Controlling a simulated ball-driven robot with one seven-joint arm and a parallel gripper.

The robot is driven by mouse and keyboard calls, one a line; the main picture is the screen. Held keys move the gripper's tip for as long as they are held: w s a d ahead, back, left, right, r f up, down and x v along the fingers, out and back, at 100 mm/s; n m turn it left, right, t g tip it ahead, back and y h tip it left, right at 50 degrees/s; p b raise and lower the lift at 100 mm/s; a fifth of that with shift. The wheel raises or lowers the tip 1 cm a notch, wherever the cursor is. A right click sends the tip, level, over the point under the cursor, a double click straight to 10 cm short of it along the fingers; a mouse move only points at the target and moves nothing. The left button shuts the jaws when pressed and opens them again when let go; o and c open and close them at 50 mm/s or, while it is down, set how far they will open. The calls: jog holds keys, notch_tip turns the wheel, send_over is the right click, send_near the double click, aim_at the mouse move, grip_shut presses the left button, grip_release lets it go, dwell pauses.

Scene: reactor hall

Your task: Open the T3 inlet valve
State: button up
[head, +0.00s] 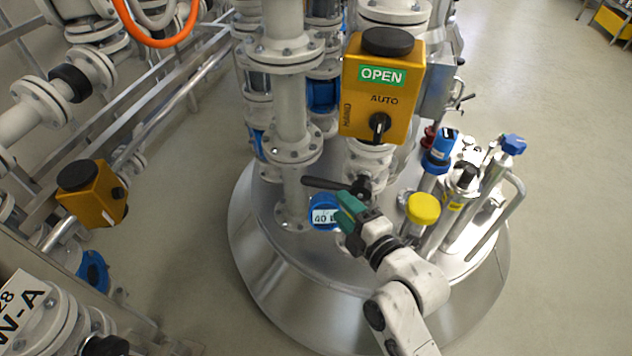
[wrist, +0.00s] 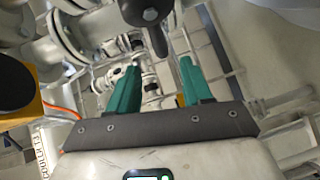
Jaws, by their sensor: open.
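My gripper (head: 348,212) has green fingers and is open, above the round steel vessel top (head: 290,255). In the wrist view the two fingers of my gripper (wrist: 160,72) stand apart with nothing held between them. A black lever handle (head: 322,184) on a valve below the yellow actuator box lies just beyond the fingertips in the head view. A dark handle and its rounded hub (wrist: 146,14) show ahead of the fingers in the wrist view. I cannot read a T3 tag on any valve.
A yellow actuator box (head: 382,90) shows a green OPEN window and a black HAND/AUTO knob (head: 380,126). A blue gauge reading 40 (head: 324,215) sits left of my gripper. Yellow-capped (head: 423,208) and blue-capped fittings stand right.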

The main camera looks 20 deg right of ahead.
aim_at(323, 187)
jog(key=p+x, duration=0.1)
jog(key=x, duration=0.9)
jog(key=shift+c, duration=0.5)
grip_shut()
